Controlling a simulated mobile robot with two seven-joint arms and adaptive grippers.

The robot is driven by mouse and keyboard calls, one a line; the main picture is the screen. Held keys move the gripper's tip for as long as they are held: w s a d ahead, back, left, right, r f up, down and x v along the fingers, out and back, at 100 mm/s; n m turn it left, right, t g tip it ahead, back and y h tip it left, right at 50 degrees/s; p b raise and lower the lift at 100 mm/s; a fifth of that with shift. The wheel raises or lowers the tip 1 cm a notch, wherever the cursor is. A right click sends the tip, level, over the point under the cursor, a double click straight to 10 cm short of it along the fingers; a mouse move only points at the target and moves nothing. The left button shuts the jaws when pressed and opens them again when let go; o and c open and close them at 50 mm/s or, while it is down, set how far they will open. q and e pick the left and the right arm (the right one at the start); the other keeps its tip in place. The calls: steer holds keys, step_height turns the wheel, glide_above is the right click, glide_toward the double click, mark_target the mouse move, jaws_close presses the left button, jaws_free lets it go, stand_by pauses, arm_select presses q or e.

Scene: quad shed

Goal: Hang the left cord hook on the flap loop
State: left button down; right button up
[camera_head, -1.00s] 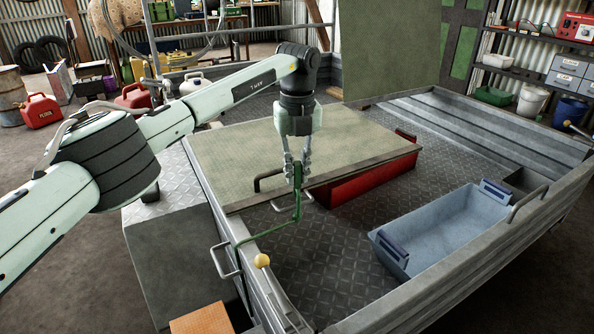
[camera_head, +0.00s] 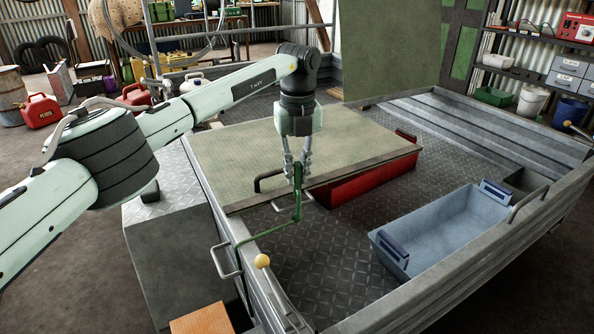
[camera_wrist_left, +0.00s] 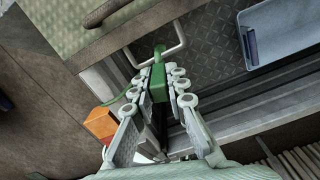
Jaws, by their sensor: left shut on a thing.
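My left gripper (camera_head: 297,178) points down and is shut on the green left cord hook (camera_head: 297,206), beside the near edge of the green-topped flap board (camera_head: 290,150). In the left wrist view, the hook's green block (camera_wrist_left: 158,84) sits between the fingers of the gripper (camera_wrist_left: 160,88). A grey metal loop (camera_wrist_left: 182,38) lies close to the hook's curved end; I cannot tell whether they touch. A green cord (camera_head: 262,237) runs from the hook toward another grey loop (camera_head: 216,262) at the side wall. My right gripper is not in view.
A red box (camera_head: 365,181) is under the board. A blue-grey tub (camera_head: 440,232) sits on the ribbed bed floor at right. The floor between board and tub is clear.

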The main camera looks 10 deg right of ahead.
mark_target(297, 187)
arm_select(q)
steer(key=shift+f+b, duration=1)
steer(key=shift+f, duration=0.95)
steer(key=c, duration=1.4)
jaws_free()
steer(key=shift+c, duration=0.2)
steer(key=shift+o, duration=0.4)
steer(key=o, duration=0.4)
steer(key=shift+r+p, duration=1.05)
steer(key=shift+r, duration=3.45)
